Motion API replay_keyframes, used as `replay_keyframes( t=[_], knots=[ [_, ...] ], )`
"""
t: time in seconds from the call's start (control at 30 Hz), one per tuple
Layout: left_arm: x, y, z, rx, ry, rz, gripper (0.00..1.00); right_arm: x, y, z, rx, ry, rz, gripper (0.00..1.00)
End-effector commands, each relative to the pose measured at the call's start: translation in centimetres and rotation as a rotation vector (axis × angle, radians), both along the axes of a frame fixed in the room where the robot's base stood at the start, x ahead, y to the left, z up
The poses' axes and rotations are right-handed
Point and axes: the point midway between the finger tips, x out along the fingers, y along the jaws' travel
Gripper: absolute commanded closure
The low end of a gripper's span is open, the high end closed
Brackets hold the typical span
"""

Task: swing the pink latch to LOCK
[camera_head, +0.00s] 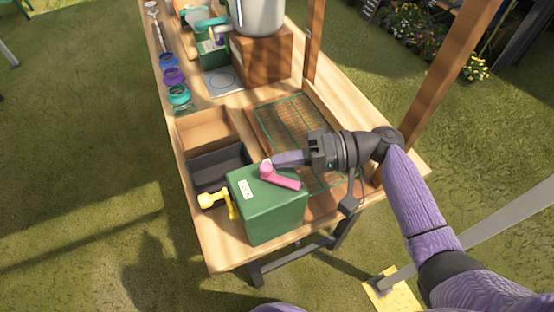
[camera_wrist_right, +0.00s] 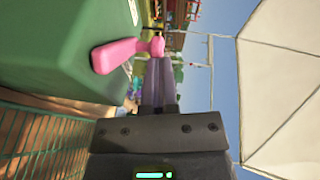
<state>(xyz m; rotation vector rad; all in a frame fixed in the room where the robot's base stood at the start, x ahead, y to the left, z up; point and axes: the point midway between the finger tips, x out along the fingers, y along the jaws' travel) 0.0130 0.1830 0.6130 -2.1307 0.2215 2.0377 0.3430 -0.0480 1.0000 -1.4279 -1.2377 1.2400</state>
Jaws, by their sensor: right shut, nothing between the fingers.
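In the right wrist view the pink latch (camera_wrist_right: 118,54) shows at the fingertips of my right gripper (camera_wrist_right: 157,62). The fingers look very close to its rounded end; I cannot tell if they touch. A white label (camera_head: 246,189) is on the box, its text too small to read. My left gripper is out of view.
A wire mesh tray (camera_head: 290,120) lies to the right. Wooden posts (camera_head: 453,70) rise along the table's right side.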

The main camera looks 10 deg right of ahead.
Motion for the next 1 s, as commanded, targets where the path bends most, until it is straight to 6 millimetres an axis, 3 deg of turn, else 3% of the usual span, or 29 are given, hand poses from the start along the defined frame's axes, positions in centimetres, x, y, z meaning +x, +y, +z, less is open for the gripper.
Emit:
replay_keyframes(
  t=[0.43, 0.8, 1.0],
  knots=[
    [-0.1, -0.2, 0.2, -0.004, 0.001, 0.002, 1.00, -0.2, -0.4, 0.8, 0.003, -0.004, 0.017, 1.00],
    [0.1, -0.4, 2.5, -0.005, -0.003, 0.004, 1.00, -0.2, -0.5, 8.3, 0.003, -0.007, 0.018, 1.00],
    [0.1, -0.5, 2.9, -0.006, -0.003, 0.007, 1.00, -0.2, -0.4, 10.1, 0.004, -0.004, 0.017, 1.00]
  ],
)
